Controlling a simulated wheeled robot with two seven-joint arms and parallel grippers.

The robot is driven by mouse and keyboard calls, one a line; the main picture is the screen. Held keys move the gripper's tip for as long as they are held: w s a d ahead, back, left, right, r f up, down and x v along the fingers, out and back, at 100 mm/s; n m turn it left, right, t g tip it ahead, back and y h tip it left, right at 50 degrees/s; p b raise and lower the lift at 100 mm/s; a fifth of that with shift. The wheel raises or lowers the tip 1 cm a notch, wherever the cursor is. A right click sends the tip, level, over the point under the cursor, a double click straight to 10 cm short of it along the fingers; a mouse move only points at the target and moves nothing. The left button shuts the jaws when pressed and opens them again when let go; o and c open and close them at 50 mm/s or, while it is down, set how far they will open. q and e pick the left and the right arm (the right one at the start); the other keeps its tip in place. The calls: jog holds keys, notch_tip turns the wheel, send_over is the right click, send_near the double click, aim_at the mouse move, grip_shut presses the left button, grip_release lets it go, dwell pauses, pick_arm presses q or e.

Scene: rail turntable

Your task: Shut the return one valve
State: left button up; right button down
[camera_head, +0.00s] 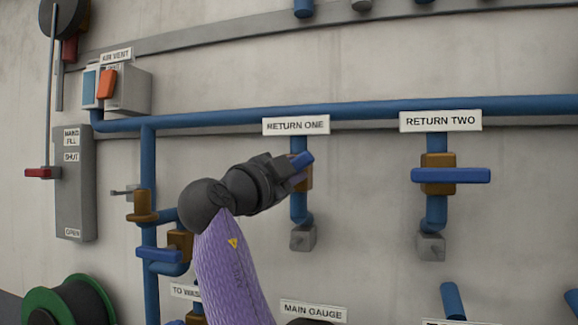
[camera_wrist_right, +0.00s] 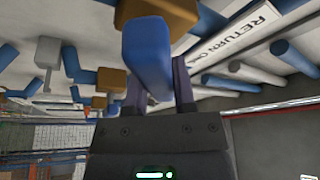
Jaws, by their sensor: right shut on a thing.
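The return one valve sits on a blue vertical pipe under the "RETURN ONE" label (camera_head: 296,125). Its brass body (camera_head: 306,182) is partly hidden behind my right gripper (camera_head: 293,172). The blue handle (camera_head: 303,161) shows only as a short end at the jaws, slanting up to the right. In the right wrist view the blue handle (camera_wrist_right: 148,52) stands between the two dark fingers, which are shut on it. The brass body (camera_wrist_right: 165,10) is just beyond it. My left gripper is not in view.
The return two valve (camera_head: 438,176) is to the right, its blue handle lying level across the pipe. A blue main pipe (camera_head: 370,112) runs above both.

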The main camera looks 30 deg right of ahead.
jog(key=m+p, duration=0.1)
jog(key=m, duration=0.1)
jog(key=m+g+y+p, duration=0.1)
jog(key=m, duration=0.1)
jog(key=shift+m+g, duration=0.3)
jog(key=shift+s+f+m+g+y+p, duration=0.1)
jog(key=shift+f+m+g+y+p, duration=0.15)
jog(key=shift+m, duration=0.45)
jog(key=shift+f+m+g+y+p, duration=0.15)
jog(key=shift+m+p, duration=0.15)
jog(key=shift+m, duration=0.4)
jog(key=shift+c, duration=2.2)
grip_release()
